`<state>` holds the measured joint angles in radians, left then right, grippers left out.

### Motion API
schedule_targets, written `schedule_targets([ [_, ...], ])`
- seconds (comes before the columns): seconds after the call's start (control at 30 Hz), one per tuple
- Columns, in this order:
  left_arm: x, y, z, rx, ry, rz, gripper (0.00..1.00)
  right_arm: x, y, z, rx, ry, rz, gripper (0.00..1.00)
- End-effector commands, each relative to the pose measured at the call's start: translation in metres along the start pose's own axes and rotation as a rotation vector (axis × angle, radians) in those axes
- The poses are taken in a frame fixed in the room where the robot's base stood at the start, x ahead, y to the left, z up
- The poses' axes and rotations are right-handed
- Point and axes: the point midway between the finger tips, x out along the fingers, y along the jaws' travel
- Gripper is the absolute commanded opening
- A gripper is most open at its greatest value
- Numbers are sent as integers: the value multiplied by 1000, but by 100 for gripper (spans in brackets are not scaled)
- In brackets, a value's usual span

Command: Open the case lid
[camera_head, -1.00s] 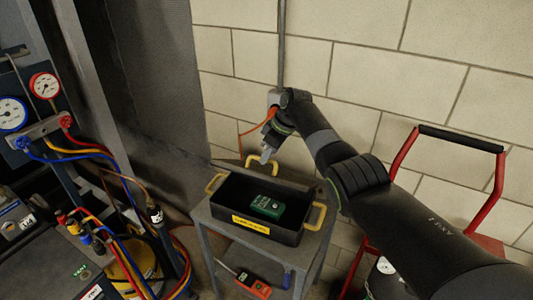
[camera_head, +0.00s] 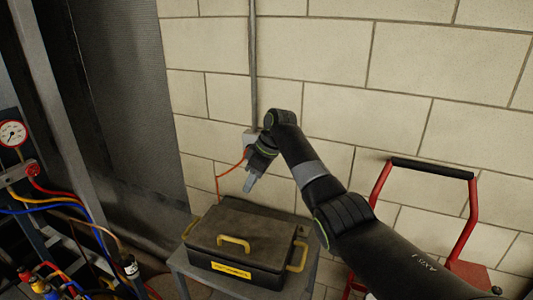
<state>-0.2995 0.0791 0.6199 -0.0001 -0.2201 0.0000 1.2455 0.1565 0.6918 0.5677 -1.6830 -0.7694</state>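The black case (camera_head: 257,279) stands on a small grey table. It has a yellow label on its front and yellow side handles. Its dark lid (camera_head: 270,228) lies over the top and hides the inside. A yellow handle (camera_head: 233,243) sits on the lid, towards the front. My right gripper (camera_head: 250,184) is in the air above the back edge of the lid, near the wall, apart from the lid and its handle. Its grey fingertips are small and seen edge-on, so I cannot tell if they are open. My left gripper is not in view.
A grey wall box with a conduit (camera_head: 252,80) and an orange cable (camera_head: 218,184) is behind my gripper. A red hand truck (camera_head: 468,220) stands at right. A gauge (camera_head: 12,133) and coloured hoses are at left. The grey table (camera_head: 183,262) has little free room.

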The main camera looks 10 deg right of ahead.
Motion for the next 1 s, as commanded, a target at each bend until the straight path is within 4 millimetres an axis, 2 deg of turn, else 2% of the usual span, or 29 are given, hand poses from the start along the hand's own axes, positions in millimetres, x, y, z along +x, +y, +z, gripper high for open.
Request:
schedule_targets([
  [0.2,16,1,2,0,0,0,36,-54,1,1,-1,3,5,34],
  [0.43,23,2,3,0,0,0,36,-97,1,1,0,0,2,34],
  [0.63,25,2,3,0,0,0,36,-112,0,1,1,-1,0,34],
  [1.0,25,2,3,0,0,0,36,-113,0,1,1,-1,-1,34],
])
